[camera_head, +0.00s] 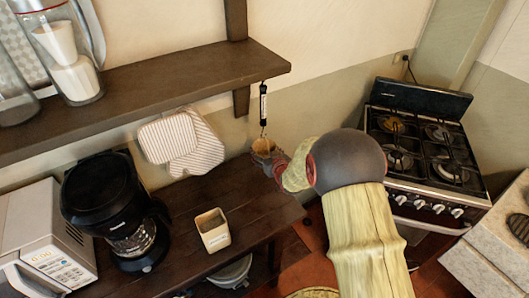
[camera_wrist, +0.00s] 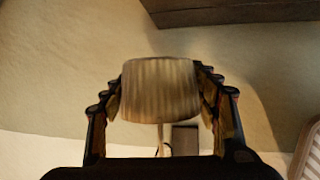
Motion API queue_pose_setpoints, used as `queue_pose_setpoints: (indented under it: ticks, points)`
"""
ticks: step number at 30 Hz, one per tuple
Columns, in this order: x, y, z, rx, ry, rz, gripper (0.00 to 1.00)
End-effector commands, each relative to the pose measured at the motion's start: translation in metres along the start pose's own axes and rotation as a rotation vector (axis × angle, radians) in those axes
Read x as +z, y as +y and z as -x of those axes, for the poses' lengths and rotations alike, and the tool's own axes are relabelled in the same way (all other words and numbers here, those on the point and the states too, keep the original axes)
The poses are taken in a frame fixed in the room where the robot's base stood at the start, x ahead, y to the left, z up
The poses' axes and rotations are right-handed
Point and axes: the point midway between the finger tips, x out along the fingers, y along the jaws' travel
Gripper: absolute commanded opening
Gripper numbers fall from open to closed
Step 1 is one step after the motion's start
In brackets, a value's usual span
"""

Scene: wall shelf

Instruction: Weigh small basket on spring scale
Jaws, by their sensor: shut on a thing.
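The small basket (camera_head: 263,147) is a tan cup-like thing held at the end of my arm, above the back right part of the wooden table. The spring scale (camera_head: 263,104) is black and slim, and hangs from the shelf's right end. Its lower end hangs just over the basket. I cannot tell whether the two are hooked together. My gripper (camera_head: 276,164) is shut on the basket. In the wrist view the ribbed basket (camera_wrist: 160,90) sits between both fingers, with a thin pale strip below it in the picture.
The wooden shelf (camera_head: 150,88) with its bracket is above left. Striped oven mitts (camera_head: 190,142) hang on the wall. A coffee maker (camera_head: 115,205), a microwave (camera_head: 42,240) and a cream canister (camera_head: 214,232) stand on the table (camera_head: 185,262). A stove (camera_head: 425,150) is at right.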

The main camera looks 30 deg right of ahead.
Motion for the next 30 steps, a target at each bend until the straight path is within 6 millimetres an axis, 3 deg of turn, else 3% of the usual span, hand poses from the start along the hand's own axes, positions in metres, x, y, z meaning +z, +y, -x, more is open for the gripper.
queue_pose_setpoints:
  ticks: [9,16,24,30]
  points:
    - [0.009,0.001,-0.008,0.001,0.010,0.002,0.35]
    - [0.003,0.004,-0.016,0.003,0.039,0.014,0.35]
    - [-0.006,0.002,-0.005,0.001,0.027,0.012,0.35]
    - [-0.003,0.002,0.001,0.000,-0.001,0.000,0.35]
